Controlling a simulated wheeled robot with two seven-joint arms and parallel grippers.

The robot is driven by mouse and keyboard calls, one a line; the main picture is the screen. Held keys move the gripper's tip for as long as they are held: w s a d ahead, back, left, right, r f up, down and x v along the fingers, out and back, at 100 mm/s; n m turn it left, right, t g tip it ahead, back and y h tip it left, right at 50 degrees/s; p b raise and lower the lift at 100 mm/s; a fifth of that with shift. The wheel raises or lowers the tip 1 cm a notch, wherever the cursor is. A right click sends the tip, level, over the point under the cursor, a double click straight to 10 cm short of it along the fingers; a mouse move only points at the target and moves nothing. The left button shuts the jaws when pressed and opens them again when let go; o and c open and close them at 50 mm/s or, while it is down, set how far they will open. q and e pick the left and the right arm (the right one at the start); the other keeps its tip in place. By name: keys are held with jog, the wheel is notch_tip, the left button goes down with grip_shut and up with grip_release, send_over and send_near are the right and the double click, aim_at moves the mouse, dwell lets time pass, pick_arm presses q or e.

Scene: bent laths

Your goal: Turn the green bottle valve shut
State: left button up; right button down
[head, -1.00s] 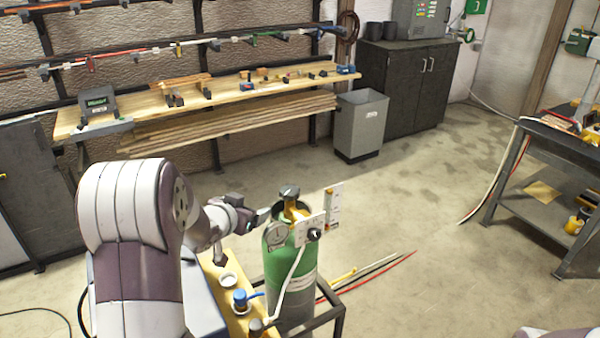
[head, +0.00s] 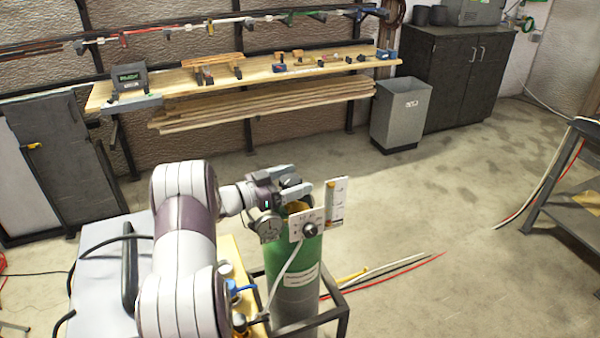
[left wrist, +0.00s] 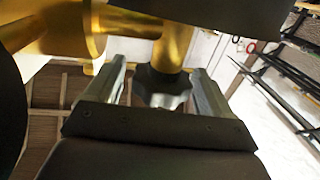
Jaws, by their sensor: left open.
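The green bottle (head: 296,268) stands upright in a dark frame at the centre of the head view, with a gauge (head: 270,228) and a white panel (head: 308,224) at its top. My left gripper (head: 301,188) is at the bottle's top. In the left wrist view, the black valve knob (left wrist: 162,88) sits on a brass stem (left wrist: 170,50) between the two open fingers of the left gripper (left wrist: 160,92). I cannot tell whether the fingers touch the knob. In the head view the gripper mostly hides the knob. My right gripper is not in view.
A workbench (head: 240,82) with tools runs along the back wall. A grey bin (head: 400,113) and dark cabinet (head: 450,75) stand to its right. Hoses (head: 385,272) lie on the floor right of the bottle. The floor beyond is clear.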

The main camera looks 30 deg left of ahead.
pick_arm(q)
jog(key=shift+w+d+r, duration=0.1)
jog(key=shift+w+d, duration=0.15)
jog(key=shift+w, duration=0.3)
jog(key=shift+d, duration=0.1)
jog(key=shift+w+d, duration=0.1)
jog(key=c, duration=1)
jog(key=shift+o, duration=0.2)
